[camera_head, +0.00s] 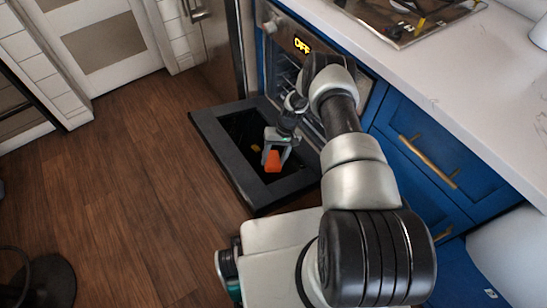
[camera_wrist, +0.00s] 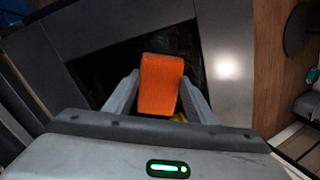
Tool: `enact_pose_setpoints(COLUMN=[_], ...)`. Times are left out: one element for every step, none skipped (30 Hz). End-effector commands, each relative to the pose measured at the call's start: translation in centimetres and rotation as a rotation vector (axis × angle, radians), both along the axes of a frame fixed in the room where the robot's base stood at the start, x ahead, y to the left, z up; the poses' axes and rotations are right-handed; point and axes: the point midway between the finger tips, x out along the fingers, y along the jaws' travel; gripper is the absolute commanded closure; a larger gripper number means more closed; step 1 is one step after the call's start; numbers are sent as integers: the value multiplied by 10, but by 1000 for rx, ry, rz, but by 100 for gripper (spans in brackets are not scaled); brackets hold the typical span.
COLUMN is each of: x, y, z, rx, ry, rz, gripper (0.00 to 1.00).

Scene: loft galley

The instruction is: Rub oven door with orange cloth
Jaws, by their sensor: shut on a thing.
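The oven door (camera_head: 223,132) is folded down open in front of the oven, with a grey frame around a dark glass pane. My gripper (camera_head: 272,152) is over the pane and shut on the orange cloth (camera_head: 273,161). In the wrist view the orange cloth (camera_wrist: 160,84) stands between the two fingers of my gripper (camera_wrist: 158,100), with the dark pane and grey frame of the oven door (camera_wrist: 226,62) beyond it. I cannot tell whether the cloth touches the glass. My arm hides part of the oven front.
The oven (camera_head: 302,45) shows a lit "OFF" display. Blue drawers (camera_head: 420,150) with brass handles stand to the right under a white counter (camera_head: 440,75). The wooden floor (camera_head: 140,170) at left is mostly clear. A dark round base (camera_head: 45,280) stands at lower left.

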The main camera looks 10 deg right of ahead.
Motion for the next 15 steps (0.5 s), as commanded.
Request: enact_pose_setpoints(x=[2,3,3,4,4,5,5,5,6,6,7,8,8,8,8], y=[-2,-3,-4,-5,-6,-7,-8,-9,-10,-11,-12,-13,-14,-14,-15], z=[6,10,14,17,20,24,27,30,33,36,39,43,46,48,51], rx=[0,-1,-1,0,0,0,0,0,0,-1,-1,-1,-1,-1,-1], ry=[-2,-3,-4,-4,-4,-4,-4,-5,-5,-5,-5,-6,-6,-5,-5], rz=[-1,-1,-1,-1,-1,-1,-1,-1,-1,-1,-1,-2,-2,-1,-1], gripper=[75,75,75,75,75,75,75,75,75,75,75,75,75,75,75])
